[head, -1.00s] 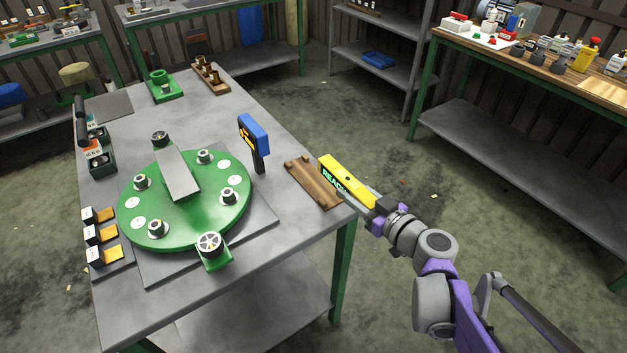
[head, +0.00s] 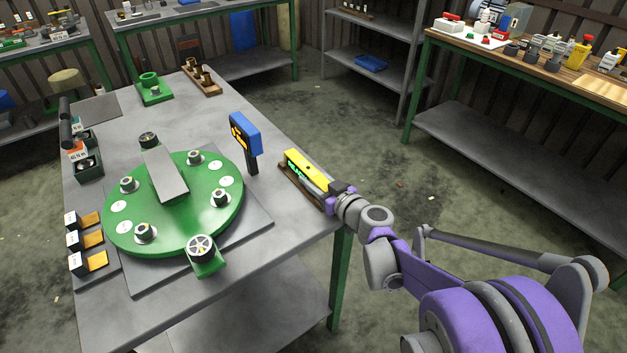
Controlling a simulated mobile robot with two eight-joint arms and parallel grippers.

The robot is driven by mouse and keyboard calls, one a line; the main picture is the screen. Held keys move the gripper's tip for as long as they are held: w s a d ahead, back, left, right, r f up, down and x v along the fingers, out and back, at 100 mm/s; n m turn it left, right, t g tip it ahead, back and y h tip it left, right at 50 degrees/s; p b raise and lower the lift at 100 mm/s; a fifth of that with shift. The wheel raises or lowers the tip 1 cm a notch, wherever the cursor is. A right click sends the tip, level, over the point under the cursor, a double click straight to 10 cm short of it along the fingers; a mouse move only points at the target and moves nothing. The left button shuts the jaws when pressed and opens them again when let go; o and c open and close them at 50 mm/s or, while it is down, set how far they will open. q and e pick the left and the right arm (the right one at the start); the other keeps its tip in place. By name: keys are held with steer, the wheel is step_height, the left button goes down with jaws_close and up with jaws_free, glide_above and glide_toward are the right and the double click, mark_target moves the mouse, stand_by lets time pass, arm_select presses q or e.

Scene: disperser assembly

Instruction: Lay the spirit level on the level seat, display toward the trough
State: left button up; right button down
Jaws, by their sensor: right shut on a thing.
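The yellow spirit level (head: 308,168) has a green lit display on its left-facing side, toward the green turntable. My right gripper (head: 328,194) is shut on its near end. The level is over the brown wooden level seat (head: 290,180) at the table's right edge and covers most of it. I cannot tell whether the level touches the seat. The trough (head: 164,175) is a grey sloped channel across the green turntable, left of the level. My left gripper is not in view.
A blue and black handheld device (head: 245,140) stands upright just left of the level. The green turntable (head: 205,218) carries several round fittings. A green block with a handwheel (head: 204,255) sits at its front.

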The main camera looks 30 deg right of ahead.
steer(key=shift+f, duration=0.25)
steer(key=shift+c, duration=2.2)
jaws_free()
